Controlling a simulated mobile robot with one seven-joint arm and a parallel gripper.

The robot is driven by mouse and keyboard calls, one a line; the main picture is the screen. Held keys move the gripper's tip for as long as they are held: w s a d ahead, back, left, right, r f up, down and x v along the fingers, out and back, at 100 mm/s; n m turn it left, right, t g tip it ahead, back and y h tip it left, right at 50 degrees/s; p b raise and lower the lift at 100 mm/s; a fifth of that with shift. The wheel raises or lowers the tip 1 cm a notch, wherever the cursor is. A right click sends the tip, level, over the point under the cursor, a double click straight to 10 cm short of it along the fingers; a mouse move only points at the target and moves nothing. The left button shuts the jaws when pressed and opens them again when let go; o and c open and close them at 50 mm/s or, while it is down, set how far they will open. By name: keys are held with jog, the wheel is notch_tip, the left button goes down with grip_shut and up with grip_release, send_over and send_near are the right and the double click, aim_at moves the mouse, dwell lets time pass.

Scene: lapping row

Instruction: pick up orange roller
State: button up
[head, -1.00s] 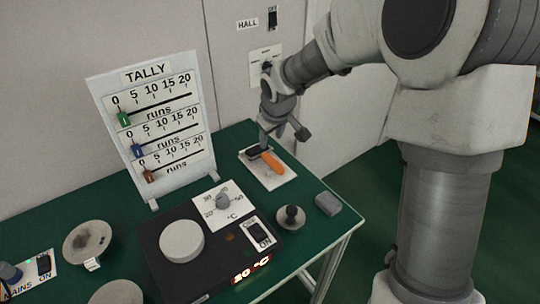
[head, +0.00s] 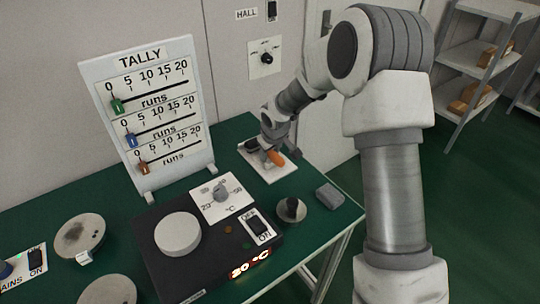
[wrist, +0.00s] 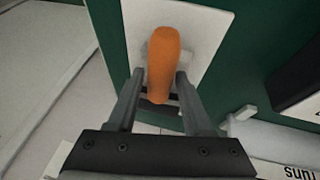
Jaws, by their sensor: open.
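The orange roller (head: 275,158) lies on a white plate (head: 258,169) at the back right of the green table. In the wrist view its orange handle (wrist: 162,62) points away from my gripper, over the white plate (wrist: 211,30). My gripper (wrist: 155,85) is open, with one finger on each side of the handle's near end. Whether the fingers touch it I cannot tell. In the head view my gripper (head: 276,142) is right at the roller and hides part of it. A dark part (head: 251,145) lies beside the handle on the plate.
The tally board (head: 150,115) stands left of the plate. A black hot plate (head: 205,245) with a dial is in front. A dark knob on a round base (head: 291,210) and a grey block (head: 329,196) lie near the right table edge.

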jog(key=shift+w+f, duration=0.2)
jog(key=shift+f, duration=0.1)
grip_shut()
